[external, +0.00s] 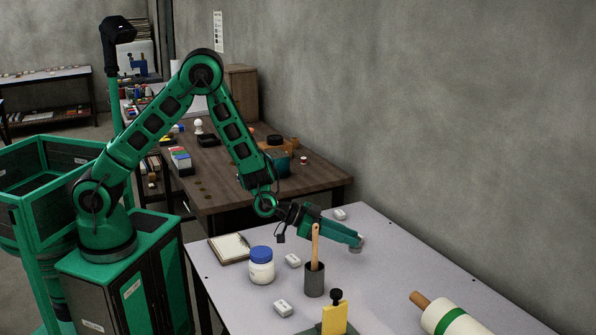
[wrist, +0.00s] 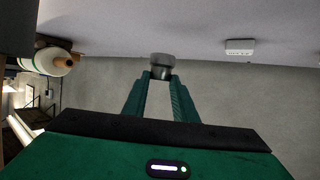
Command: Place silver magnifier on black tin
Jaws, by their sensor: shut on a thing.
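My gripper (external: 358,243) points forward over the pale table, to the right of the dark cup in the external view. It is shut on a small silver-grey round thing (external: 355,249), which looks like the silver magnifier. In the wrist view this thing (wrist: 161,66) sits between the two green fingertips (wrist: 158,76). I cannot tell whether it touches the table. I cannot clearly make out a black tin; a dark grey cup (external: 314,281) with a wooden-handled tool stands on the pale table, and a low black container (external: 208,140) is on the wooden table behind.
On the pale table (external: 390,290) are a blue-lidded jar (external: 261,265), a notepad (external: 229,248), several small white blocks (external: 283,308), a yellow block (external: 334,317) and a white-green roller (external: 450,317). The surface right of my gripper is mostly clear, with the wall beyond.

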